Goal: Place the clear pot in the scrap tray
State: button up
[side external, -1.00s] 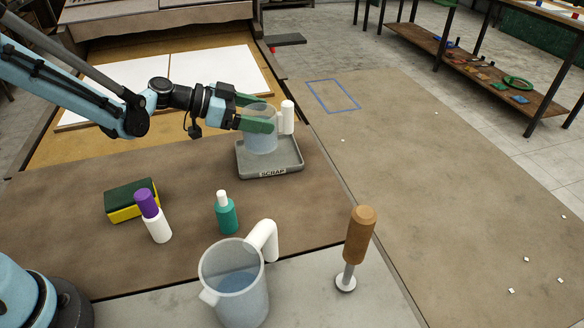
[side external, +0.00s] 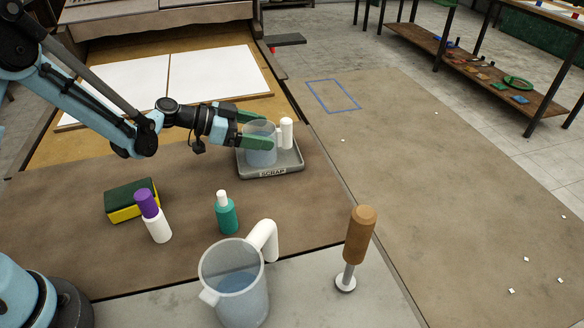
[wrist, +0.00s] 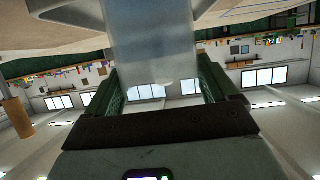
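The clear pot (side external: 262,156), bluish and see-through with a white handle (side external: 286,133) on its right, is upright within the outline of the grey scrap tray (side external: 283,167). Its base looks at or very close to the tray floor; exact contact is hard to tell. My gripper (side external: 256,130) comes from the left, its green fingers closed on either side of the pot. In the wrist view the pot (wrist: 152,45) fills the space between the fingers (wrist: 160,85). The tray's front wall carries a SCRAP label.
A clear jug of liquid (side external: 236,285) stands in front, with a wooden-handled tool (side external: 359,235) to its right. White sheets (side external: 200,77) lie behind.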

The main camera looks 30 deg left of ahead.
jog(key=shift+o, duration=0.8)
jog(key=shift+r, duration=0.1)
jog(key=shift+a+r, duration=0.1)
jog(key=shift+r, duration=0.05)
jog(key=v, duration=1.2)
jog(key=s+d+r+n+g+y, duration=0.1)
jog(key=s+r+n+y, duration=0.2)
jog(key=s+n+y, duration=0.6)
jog(key=shift+s+d+r+n+g+y, duration=0.25)
jog(key=shift+s+g+y, duration=0.2)
jog(key=shift+s, duration=2.8)
